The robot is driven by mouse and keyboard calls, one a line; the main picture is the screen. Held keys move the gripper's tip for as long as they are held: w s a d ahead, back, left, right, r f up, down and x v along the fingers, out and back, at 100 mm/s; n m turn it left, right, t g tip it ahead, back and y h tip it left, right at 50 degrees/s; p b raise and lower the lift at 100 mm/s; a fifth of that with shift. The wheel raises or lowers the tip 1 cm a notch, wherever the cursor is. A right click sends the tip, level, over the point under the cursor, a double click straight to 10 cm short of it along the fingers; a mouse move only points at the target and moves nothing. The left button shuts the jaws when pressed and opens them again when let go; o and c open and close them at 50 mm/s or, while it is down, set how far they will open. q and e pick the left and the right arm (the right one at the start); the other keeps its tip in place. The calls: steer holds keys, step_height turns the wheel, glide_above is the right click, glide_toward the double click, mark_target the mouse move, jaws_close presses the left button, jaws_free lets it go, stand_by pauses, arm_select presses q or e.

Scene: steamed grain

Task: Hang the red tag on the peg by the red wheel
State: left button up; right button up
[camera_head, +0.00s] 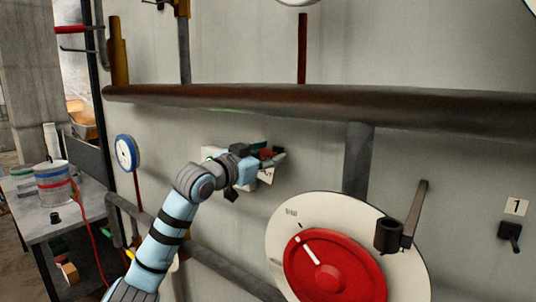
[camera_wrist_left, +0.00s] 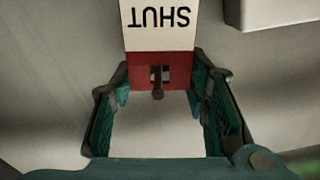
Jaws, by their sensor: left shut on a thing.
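The red tag (camera_wrist_left: 160,62) is a white plate with a red band and the word SHUT, upside down in the left wrist view. A slot is cut in the red band, and a dark peg-like piece (camera_wrist_left: 157,94) shows at it; I cannot tell whether it passes through. My left gripper (camera_wrist_left: 160,80) is shut on the red band, one finger at each side edge. In the head view my left gripper (camera_head: 276,156) is close to the wall, with the tag (camera_head: 266,176) partly hidden by it. The red wheel (camera_head: 355,280) is below right. My right gripper is not in view.
A thick brown pipe (camera_head: 350,103) runs above the gripper. A dark cylinder on a bar (camera_head: 388,236) stands out by the wheel's dial. A small black lever (camera_head: 509,232) is at the right. A table (camera_head: 55,222) with cans is at the left.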

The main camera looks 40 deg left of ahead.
arm_select(q)
steer(key=o, duration=1.2)
steer(key=shift+w, duration=0.1)
